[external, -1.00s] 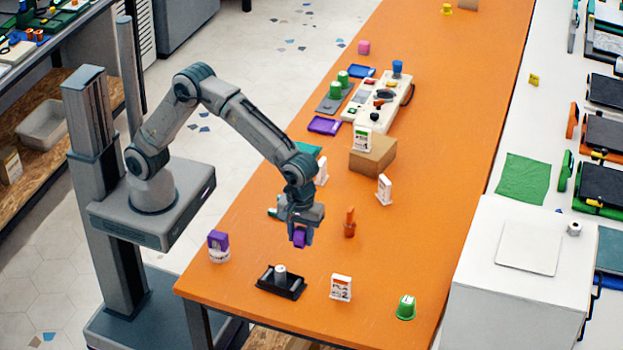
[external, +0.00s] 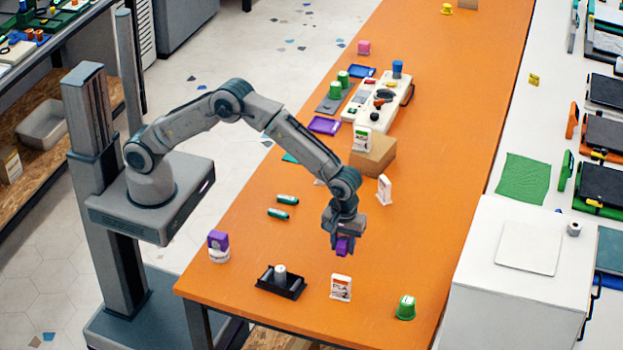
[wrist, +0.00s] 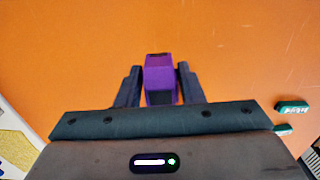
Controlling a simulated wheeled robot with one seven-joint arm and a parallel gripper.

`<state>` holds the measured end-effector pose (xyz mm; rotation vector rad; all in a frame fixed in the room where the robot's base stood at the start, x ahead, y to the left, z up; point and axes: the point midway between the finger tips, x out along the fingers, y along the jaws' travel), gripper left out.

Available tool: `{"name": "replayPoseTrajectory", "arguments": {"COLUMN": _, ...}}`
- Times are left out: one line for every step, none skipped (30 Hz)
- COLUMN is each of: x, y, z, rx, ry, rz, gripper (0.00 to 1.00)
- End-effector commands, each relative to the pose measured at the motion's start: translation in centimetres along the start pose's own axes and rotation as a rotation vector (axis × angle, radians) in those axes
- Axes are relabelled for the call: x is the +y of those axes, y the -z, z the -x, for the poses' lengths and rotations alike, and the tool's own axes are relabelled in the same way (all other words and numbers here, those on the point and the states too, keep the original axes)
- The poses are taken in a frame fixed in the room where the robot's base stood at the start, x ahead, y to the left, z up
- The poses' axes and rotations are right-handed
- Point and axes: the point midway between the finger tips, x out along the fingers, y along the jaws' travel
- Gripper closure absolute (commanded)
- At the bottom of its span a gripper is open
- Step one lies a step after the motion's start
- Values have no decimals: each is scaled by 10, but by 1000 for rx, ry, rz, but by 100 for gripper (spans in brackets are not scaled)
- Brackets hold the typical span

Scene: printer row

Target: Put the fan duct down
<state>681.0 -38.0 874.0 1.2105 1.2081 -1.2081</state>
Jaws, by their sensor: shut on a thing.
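The fan duct (external: 344,247) is a small purple block with a dark opening. A gap between the duct and the tabletop cannot be measured from these views.
A black tray (external: 280,283), a white-and-orange box (external: 341,287) and a green cup (external: 405,308) stand nearer the front. A white jar (external: 219,255) carries another purple block (external: 218,240). A white card (external: 384,190) and cardboard box (external: 373,157) stand behind.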

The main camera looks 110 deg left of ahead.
Motion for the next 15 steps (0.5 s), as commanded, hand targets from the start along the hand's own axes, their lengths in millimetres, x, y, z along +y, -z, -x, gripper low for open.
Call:
{"name": "replayPoseTrajectory", "arguments": {"x": -1, "y": 0, "z": -6, "rx": 0, "ry": 4, "rz": 0, "gripper": 87}}
{"name": "replayPoseTrajectory", "arguments": {"x": -1, "y": 0, "z": -9, "rx": 0, "ry": 4, "rz": 0, "gripper": 87}}
{"name": "replayPoseTrajectory", "arguments": {"x": -1, "y": 0, "z": -15, "rx": -1, "ry": 5, "rz": 0, "gripper": 87}}
{"name": "replayPoseTrajectory", "arguments": {"x": -2, "y": -1, "z": -20, "rx": -2, "ry": 6, "rz": 0, "gripper": 87}}
{"name": "replayPoseTrajectory", "arguments": {"x": -1, "y": -1, "z": -25, "rx": -1, "ry": 5, "rz": -1, "gripper": 87}}
{"name": "replayPoseTrajectory", "arguments": {"x": -1, "y": -1, "z": -30, "rx": -1, "ry": 4, "rz": -1, "gripper": 87}}
{"name": "replayPoseTrajectory", "arguments": {"x": -1, "y": -1, "z": -33, "rx": -1, "ry": 4, "rz": -1, "gripper": 87}}
{"name": "replayPoseTrajectory", "arguments": {"x": -1, "y": -1, "z": -35, "rx": -1, "ry": 3, "rz": -1, "gripper": 87}}
{"name": "replayPoseTrajectory", "arguments": {"x": -1, "y": -1, "z": -37, "rx": -1, "ry": 2, "rz": 0, "gripper": 87}}
{"name": "replayPoseTrajectory", "arguments": {"x": -1, "y": -1, "z": -37, "rx": -1, "ry": 1, "rz": 0, "gripper": 87}}
{"name": "replayPoseTrajectory", "arguments": {"x": 0, "y": -1, "z": -36, "rx": -1, "ry": 1, "rz": 0, "gripper": 87}}
{"name": "replayPoseTrajectory", "arguments": {"x": -1, "y": -1, "z": -36, "rx": -1, "ry": 1, "rz": 0, "gripper": 87}}
{"name": "replayPoseTrajectory", "arguments": {"x": -1, "y": -1, "z": -36, "rx": -1, "ry": 1, "rz": 0, "gripper": 87}}
{"name": "replayPoseTrajectory", "arguments": {"x": -1, "y": -1, "z": -36, "rx": -1, "ry": 1, "rz": 0, "gripper": 87}}
{"name": "replayPoseTrajectory", "arguments": {"x": -1, "y": -1, "z": -37, "rx": 0, "ry": 1, "rz": 0, "gripper": 87}}
